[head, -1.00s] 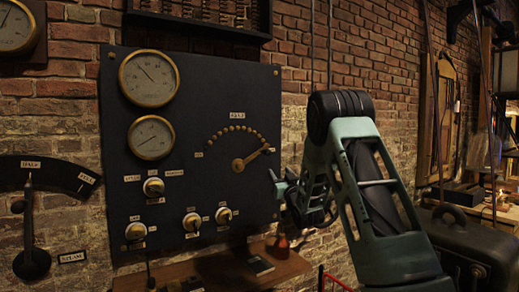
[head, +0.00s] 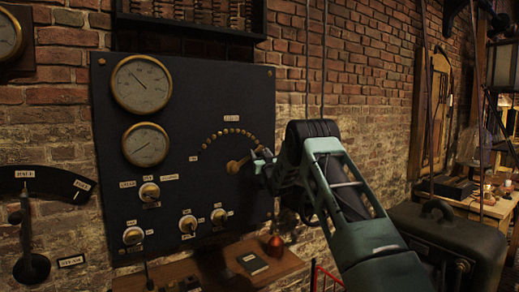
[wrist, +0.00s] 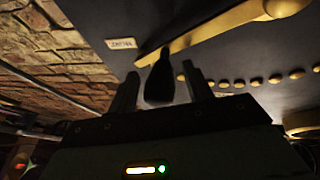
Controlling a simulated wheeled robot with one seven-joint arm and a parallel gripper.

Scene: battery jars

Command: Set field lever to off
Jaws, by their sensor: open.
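The field lever (head: 235,165) is a brass arm on the dark panel (head: 210,80), pointing up and right from its hub below an arc of brass studs (head: 225,132). My gripper (head: 262,155) is at the lever's outer end and hides it in the head view. In the wrist view, the brass arm (wrist: 215,28) runs from the hub at upper right to a dark handle (wrist: 160,82). The handle stands between the two spread fingers of my gripper (wrist: 165,84), with gaps at both sides. A small label (wrist: 122,43) beside the lever's end is unreadable.
A dark case (head: 455,235) stands at right.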

